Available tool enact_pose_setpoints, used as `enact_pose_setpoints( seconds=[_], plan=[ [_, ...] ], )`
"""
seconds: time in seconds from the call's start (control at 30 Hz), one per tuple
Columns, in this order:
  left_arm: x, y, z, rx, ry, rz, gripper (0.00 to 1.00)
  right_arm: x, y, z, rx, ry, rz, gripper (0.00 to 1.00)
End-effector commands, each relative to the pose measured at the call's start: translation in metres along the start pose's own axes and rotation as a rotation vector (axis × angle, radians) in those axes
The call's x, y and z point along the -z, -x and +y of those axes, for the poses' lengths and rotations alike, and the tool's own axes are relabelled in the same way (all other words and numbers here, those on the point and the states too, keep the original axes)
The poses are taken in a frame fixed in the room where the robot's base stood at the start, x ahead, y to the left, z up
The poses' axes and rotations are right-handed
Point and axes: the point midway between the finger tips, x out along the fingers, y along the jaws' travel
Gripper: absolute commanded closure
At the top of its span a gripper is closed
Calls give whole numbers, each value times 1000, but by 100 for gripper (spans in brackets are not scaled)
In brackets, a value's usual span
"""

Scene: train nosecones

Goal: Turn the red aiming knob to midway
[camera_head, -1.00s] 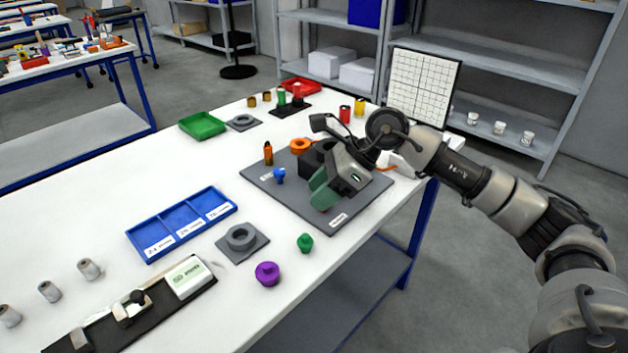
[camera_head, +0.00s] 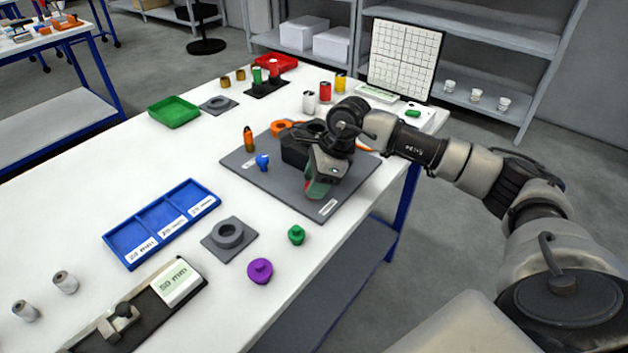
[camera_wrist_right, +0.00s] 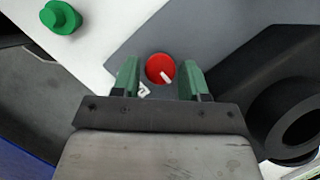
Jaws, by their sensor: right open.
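The red aiming knob (camera_wrist_right: 160,69) shows in the right wrist view as a round red disc with a white pointer line. The line points down and to the right in that view. A white mark (camera_wrist_right: 144,91) sits on the grey plate beside the knob. My right gripper (camera_wrist_right: 159,75) is open, with one green finger on each side of the knob and small gaps between. In the head view my right gripper (camera_head: 318,190) points down over the grey plate (camera_head: 334,199), with a bit of red showing at its fingers. My left gripper is not in view.
A black block with a round bore (camera_wrist_right: 296,120) stands close to the gripper. On the plate are a blue thumb knob (camera_head: 262,162) and an orange-brown pin (camera_head: 249,139). A green knob (camera_head: 296,235) and a purple knob (camera_head: 260,270) lie on the white table nearby.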

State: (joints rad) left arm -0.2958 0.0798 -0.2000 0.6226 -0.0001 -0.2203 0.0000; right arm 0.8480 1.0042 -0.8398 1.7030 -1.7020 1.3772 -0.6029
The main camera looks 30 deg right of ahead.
Motion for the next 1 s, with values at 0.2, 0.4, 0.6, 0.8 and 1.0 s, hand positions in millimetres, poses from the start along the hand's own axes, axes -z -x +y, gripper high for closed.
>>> enact_pose_setpoints(
  seconds=[0.2,0.4,0.6,0.8,1.0],
  plan=[
    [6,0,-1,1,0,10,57,0,-6,0,-1,0,0,56],
    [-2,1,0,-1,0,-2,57,0,-5,0,-1,0,-1,66],
    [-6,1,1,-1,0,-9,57,0,-5,0,-1,0,-1,90],
    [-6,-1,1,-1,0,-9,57,0,-5,0,7,-18,-1,90],
    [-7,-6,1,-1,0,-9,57,0,-6,1,39,-92,-1,90]
  ],
)
